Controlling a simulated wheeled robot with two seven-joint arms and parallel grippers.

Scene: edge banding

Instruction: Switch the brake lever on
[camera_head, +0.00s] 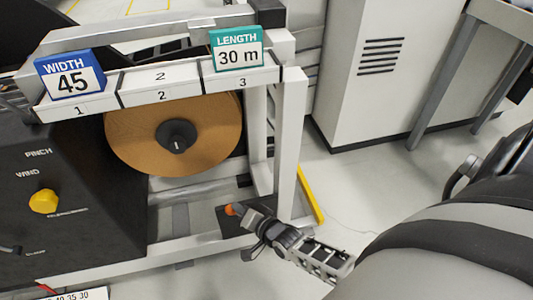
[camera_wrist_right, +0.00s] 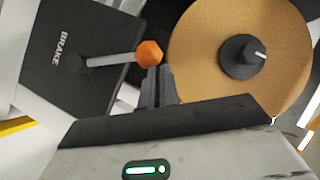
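The brake lever (camera_wrist_right: 112,58) is a grey rod with an orange knob, standing out from a dark plate marked BRAKE (camera_wrist_right: 60,45). In the head view its orange knob (camera_head: 232,209) shows low on the machine, right of the roll. My right gripper (camera_head: 246,213) reaches in from the lower right, its tips close to the knob. In the right wrist view the gripper's fingers (camera_wrist_right: 158,82) look together, just below the knob, with nothing seen between them. Whether they touch the knob I cannot tell. My left gripper is not in view.
A brown banding roll (camera_head: 210,125) hangs left of the lever, near my right gripper. A white frame post (camera_head: 290,145) rises behind it. A dark panel (camera_head: 70,200) with a yellow knob (camera_head: 43,201) is at left. Signs read WIDTH 45 (camera_head: 70,74) and LENGTH 30 m (camera_head: 237,48).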

